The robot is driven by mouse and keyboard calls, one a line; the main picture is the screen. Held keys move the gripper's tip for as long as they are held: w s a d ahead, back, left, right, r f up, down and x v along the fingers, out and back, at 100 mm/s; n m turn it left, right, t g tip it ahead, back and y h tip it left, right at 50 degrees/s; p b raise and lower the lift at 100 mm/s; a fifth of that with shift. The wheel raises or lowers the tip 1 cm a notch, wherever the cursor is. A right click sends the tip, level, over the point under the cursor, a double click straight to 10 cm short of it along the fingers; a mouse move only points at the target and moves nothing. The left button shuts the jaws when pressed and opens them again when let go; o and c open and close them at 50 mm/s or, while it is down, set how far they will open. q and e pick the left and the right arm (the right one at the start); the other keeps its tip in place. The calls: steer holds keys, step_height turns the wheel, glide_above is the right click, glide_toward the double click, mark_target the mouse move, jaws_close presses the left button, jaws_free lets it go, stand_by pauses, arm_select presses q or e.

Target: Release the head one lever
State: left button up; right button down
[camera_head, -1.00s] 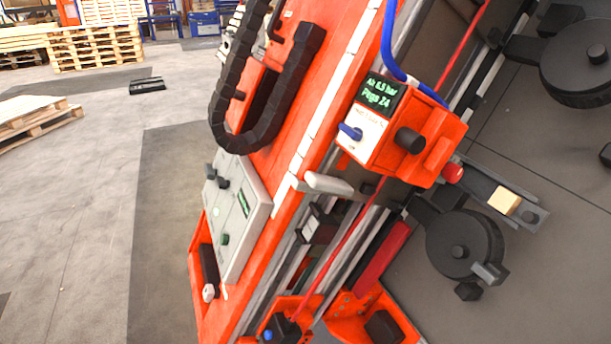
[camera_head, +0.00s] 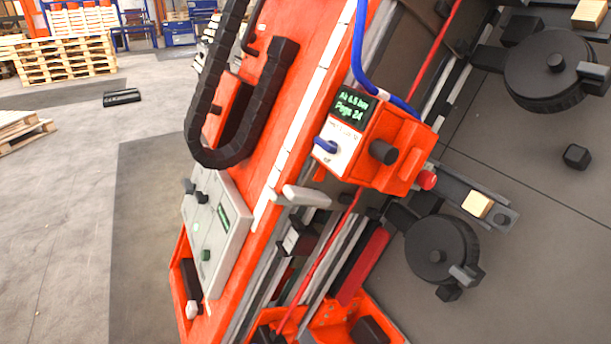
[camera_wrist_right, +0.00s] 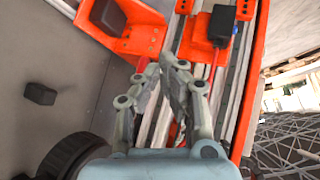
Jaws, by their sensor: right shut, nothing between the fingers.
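An orange head unit (camera_head: 398,152) is mounted on the tilted orange gantry beam. Its green-lit display (camera_head: 350,108) shows air pressure and a peg count. A small blue lever (camera_head: 326,146) sits on the white plate below the display; the small lettering is too blurred to read. A pale grey handle (camera_head: 306,196) sticks out just below the unit. My right gripper (camera_wrist_right: 167,66) is shut and empty in the right wrist view, over the pale rails and near an orange bracket. Neither gripper shows in the head view.
A grey control panel (camera_head: 218,232) and a black cable chain (camera_head: 204,110) lie along the beam's left side. Black round wheels (camera_head: 440,250) and a wooden block (camera_head: 477,204) are at right. Open floor and pallets (camera_head: 68,62) lie left.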

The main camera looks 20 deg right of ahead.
steer(key=w+a+r+t+y+p, duration=0.1)
steer(key=w+r+t, duration=0.1)
steer(key=w+r, duration=0.6)
steer(key=w+a+r+t+p, duration=0.1)
steer(key=w+a+r+t, duration=0.3)
steer(key=r, duration=0.8)
steer(key=t+y+p, duration=0.1)
steer(key=t, duration=0.1)
glide_toward(307, 195)
step_height(307, 195, up, 4)
steer(key=shift+w+d+r+m, duration=0.1)
steer(key=shift+d+m, duration=0.05)
steer(key=shift+m, duration=0.25)
steer(key=x, duration=1)
steer(key=shift+f, duration=0.3)
